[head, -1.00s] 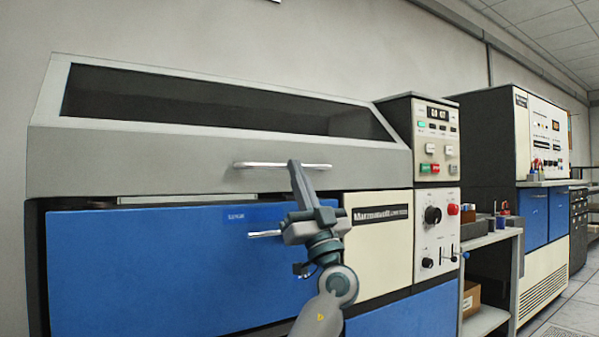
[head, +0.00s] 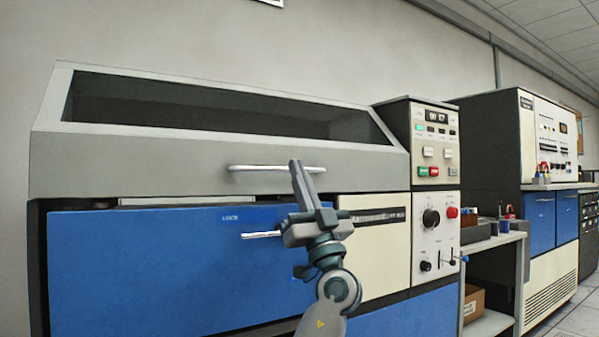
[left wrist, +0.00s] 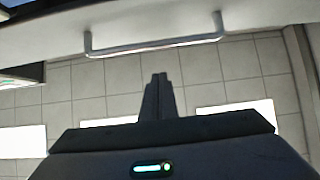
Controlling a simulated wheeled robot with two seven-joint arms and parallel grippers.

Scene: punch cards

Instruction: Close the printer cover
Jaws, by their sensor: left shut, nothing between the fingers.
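The printer cover (head: 150,160) is a grey hood with a dark sloped window on top of the blue and cream cabinet. It looks lowered, with a narrow gap along its lower edge at the left. A silver bar handle (head: 262,168) is on its front; the handle also shows in the left wrist view (left wrist: 155,47). My left gripper (head: 296,163) is shut and empty, with its fingers pointing up at the right end of the handle in the head view. In the wrist view the fingertips (left wrist: 159,75) appear apart from the bar. My right gripper is not in view.
A control panel (head: 436,145) with buttons, knobs and levers stands right of the cover. A lower silver handle (head: 262,235) is on the blue front (head: 140,265). A side shelf (head: 492,240) and another cabinet (head: 545,150) stand farther right.

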